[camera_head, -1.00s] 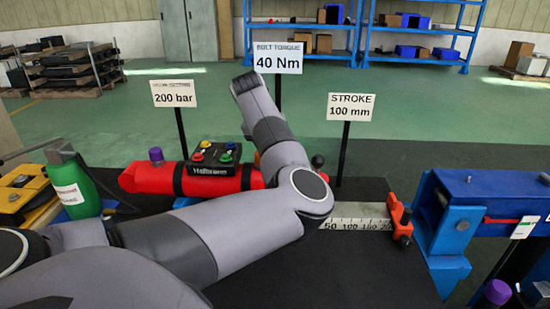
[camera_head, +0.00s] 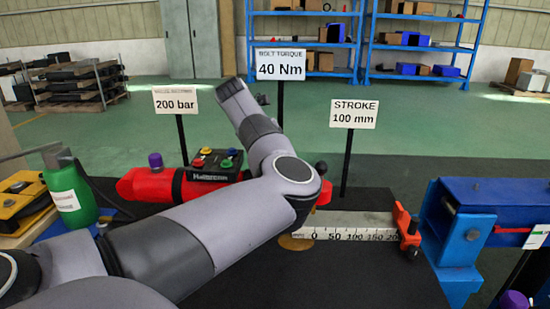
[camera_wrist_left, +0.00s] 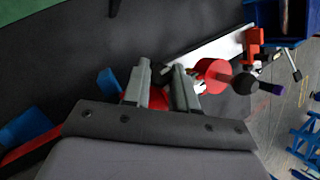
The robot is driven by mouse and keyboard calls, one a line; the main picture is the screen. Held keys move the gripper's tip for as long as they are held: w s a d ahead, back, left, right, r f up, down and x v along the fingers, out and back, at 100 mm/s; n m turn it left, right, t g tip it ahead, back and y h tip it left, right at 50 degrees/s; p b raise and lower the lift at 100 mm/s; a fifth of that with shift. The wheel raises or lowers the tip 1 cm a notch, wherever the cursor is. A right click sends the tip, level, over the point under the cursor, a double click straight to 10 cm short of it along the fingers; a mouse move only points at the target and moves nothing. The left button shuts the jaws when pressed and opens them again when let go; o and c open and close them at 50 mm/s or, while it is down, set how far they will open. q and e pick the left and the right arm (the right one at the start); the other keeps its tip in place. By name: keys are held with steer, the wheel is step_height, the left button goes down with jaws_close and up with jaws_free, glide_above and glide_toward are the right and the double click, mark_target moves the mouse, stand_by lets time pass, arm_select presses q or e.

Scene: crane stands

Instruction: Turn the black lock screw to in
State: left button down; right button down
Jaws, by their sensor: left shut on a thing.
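The black lock screw cannot be told for certain. A black ball knob (camera_head: 321,168) stands at the right end of the red Hallmann cylinder (camera_head: 140,184). In the left wrist view a black knob (camera_wrist_left: 245,83) sticks out from a round red end (camera_wrist_left: 212,75). An orange stop (camera_head: 406,228) with dark parts sits at the right end of the stroke scale (camera_head: 350,236). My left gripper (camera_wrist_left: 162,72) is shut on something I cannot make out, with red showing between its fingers. In the head view my left arm hides it. My right gripper is not in view.
A green bottle (camera_head: 68,190) and a yellow case (camera_head: 20,195) stand at the left. A blue stand (camera_head: 465,225) is at the right. Signs on posts, such as the stroke sign (camera_head: 353,114), rise behind the cylinder. The dark mat (camera_head: 370,275) is clear in front of the scale.

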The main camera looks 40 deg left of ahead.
arm_select(q)
steer(key=c, duration=0.9)
jaws_free()
steer(key=v, duration=0.7)
steer(key=shift+r+b, duration=0.15)
steer(key=shift+b, duration=0.25)
